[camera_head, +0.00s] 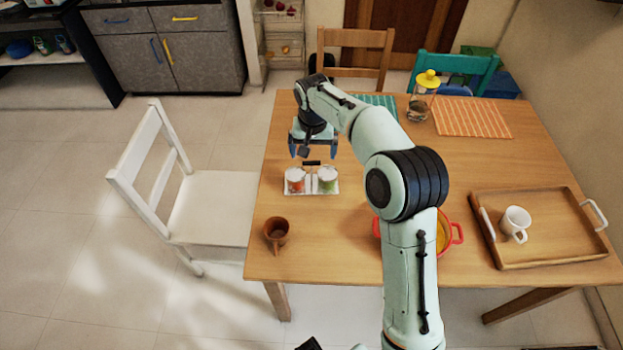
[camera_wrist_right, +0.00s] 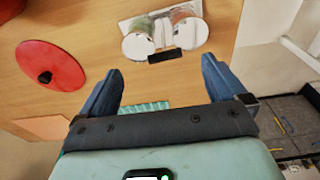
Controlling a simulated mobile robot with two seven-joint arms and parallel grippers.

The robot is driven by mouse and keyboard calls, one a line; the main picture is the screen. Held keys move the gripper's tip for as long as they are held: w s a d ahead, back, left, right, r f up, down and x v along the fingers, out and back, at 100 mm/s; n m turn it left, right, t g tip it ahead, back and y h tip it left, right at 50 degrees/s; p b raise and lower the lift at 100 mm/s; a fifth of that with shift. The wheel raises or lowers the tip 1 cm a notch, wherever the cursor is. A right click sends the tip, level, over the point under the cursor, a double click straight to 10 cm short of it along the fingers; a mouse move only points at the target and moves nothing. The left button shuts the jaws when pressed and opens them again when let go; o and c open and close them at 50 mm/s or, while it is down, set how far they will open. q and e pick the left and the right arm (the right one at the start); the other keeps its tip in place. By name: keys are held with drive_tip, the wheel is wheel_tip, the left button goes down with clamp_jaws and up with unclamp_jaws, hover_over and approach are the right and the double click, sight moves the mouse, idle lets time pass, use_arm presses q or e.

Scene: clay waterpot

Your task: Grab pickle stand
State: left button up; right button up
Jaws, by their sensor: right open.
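The pickle stand (camera_head: 312,190) is a small white tray with two lidded jars, one red-orange and one green, and a dark handle. It stands on the table's left part. In the right wrist view the stand (camera_wrist_right: 133,25) is at the top, with its dark handle bar (camera_wrist_right: 165,56) nearest me. My right gripper (camera_head: 313,150) is open and empty, just beyond the stand in the head view. Its blue fingers are spread wider than the handle, which is apart from both fingers (camera_wrist_right: 160,64). My left gripper is not in view.
A brown clay cup (camera_head: 277,232) stands near the table's front left. A red pot (camera_head: 456,233) is partly behind my right arm; a red lid (camera_wrist_right: 50,65) shows in the wrist view. A wooden tray (camera_head: 560,255) with a white mug (camera_head: 515,222) is at right. A white chair (camera_head: 208,205) stands left.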

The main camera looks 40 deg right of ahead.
sight(311, 163)
drive_tip(key=f, duration=0.2)
drive_tip(key=w+f, duration=0.1)
drive_tip(key=f, duration=0.4)
drive_tip(key=shift+w+d+f, duration=0.35)
drive_tip(key=shift+w+f, duration=0.05)
drive_tip(key=shift+r, duration=0.1)
clamp_jaws()
